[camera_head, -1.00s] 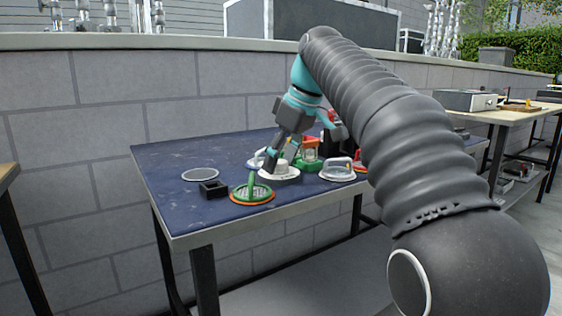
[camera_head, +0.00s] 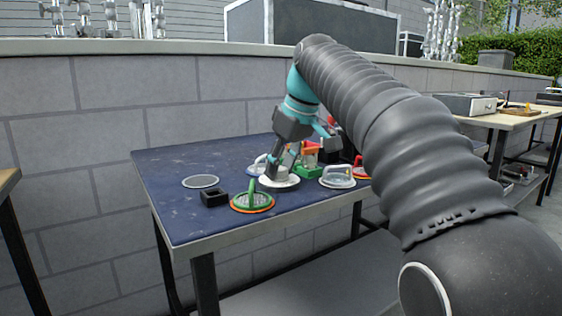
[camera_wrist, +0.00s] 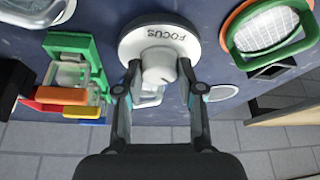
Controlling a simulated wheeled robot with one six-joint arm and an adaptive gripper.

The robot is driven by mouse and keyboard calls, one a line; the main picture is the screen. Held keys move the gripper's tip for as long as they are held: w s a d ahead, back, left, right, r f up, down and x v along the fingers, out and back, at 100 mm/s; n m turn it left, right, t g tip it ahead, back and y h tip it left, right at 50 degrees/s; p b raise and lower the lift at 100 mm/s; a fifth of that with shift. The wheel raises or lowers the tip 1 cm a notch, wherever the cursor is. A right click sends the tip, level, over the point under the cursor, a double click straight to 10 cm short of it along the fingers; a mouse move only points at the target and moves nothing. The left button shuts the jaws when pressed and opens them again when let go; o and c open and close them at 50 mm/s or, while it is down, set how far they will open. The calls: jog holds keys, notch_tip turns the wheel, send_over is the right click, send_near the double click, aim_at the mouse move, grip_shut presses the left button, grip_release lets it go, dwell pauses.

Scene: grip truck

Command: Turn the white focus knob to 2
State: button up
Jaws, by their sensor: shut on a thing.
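The white focus knob (camera_wrist: 158,68) stands up from a round white base (camera_wrist: 130,46) marked FOCUS in the wrist view. In the head view the knob's base (camera_head: 293,184) sits on the blue tabletop, partly behind my gripper. My gripper (camera_wrist: 160,78) reaches down over the knob, with one finger on each side of it, and is shut on it. It also shows in the head view (camera_head: 278,172). Any numbers or pointer mark on the dial cannot be made out.
A green and orange round piece with a handle (camera_head: 252,203) lies close by at the front. A black box (camera_head: 214,193) and a grey disc (camera_head: 200,181) are to the left. A clear-handled piece (camera_head: 338,179) and a green, red and orange block (camera_wrist: 75,75) stand close on the other side.

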jog(key=m+h+p, duration=0.1)
jog(key=m, duration=0.1)
jog(key=m+t+h+p, duration=0.1)
jog(key=m+p, duration=0.1)
jog(key=m, duration=0.1)
jog(key=shift+s+a+r+p, duration=0.1)
jog(key=shift+a+r+p, duration=0.05)
jog(key=shift+p, duration=0.15)
jog(key=shift+m+h+p, duration=0.8)
jog(key=shift+m+p, duration=0.6)
jog(key=shift+m, duration=1)
jog(key=shift+f, duration=0.2)
jog(key=o, duration=1.1)
jog(key=shift+o, duration=0.2)
jog(key=shift+r, duration=0.1)
jog(key=v, duration=1.1)
jog(key=shift+s+r, duration=0.3)
jog(key=shift+a, duration=0.1)
